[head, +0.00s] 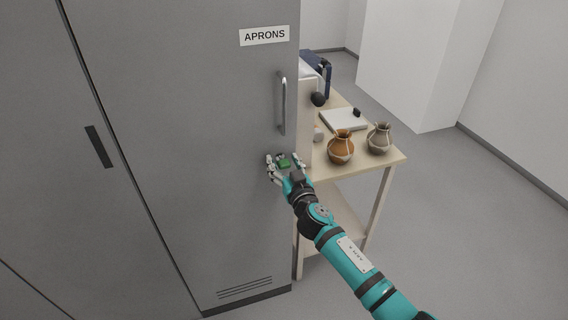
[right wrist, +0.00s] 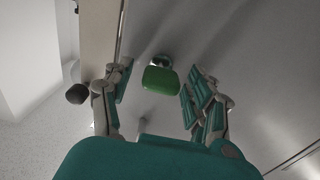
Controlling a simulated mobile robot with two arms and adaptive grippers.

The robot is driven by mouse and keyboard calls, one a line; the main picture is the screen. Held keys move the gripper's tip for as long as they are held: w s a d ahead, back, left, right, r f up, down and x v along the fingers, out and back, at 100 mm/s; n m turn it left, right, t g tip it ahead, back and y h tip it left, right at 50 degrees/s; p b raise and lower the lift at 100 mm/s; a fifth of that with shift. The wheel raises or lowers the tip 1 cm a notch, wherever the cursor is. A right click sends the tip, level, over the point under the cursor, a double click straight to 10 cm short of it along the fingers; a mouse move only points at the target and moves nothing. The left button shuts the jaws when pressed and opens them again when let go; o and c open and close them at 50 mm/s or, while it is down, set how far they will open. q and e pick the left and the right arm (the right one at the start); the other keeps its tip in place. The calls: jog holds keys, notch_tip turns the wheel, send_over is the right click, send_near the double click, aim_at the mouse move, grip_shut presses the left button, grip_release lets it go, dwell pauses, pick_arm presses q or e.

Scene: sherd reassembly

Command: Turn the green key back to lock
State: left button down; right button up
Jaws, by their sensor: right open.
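The green key (head: 284,163) sits in the lock on the grey cabinet door (head: 215,130), below the door's handle. In the right wrist view the key's green head (right wrist: 160,80) stands out from the door, with a small metal lock part (right wrist: 161,60) behind it. My right gripper (head: 285,164) is open in front of the door. Its fingers (right wrist: 155,88) are on either side of the key, with a visible gap to it on both sides. My left gripper is not in view.
The door has a vertical handle (head: 282,103) and an APRONS label (head: 264,36). A wooden table (head: 383,163) stands right of the cabinet, holding an orange jug (head: 341,148), a grey jug (head: 379,138) and a flat pale object (head: 343,119). The floor at right is clear.

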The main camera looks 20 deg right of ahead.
jog(key=shift+c, duration=0.4)
jog(key=c, duration=1.1)
jog(key=shift+n, duration=0.3)
jog(key=n, duration=0.3)
jog(key=shift+n, duration=0.4)
jog(key=n, duration=0.4)
jog(key=shift+a+f+n, duration=0.1)
jog(key=shift+a+n, duration=0.05)
jog(key=shift+n, duration=0.15)
jog(key=n, duration=0.4)
jog(key=shift+f+n, duration=0.15)
jog(key=shift+n, duration=2.25)
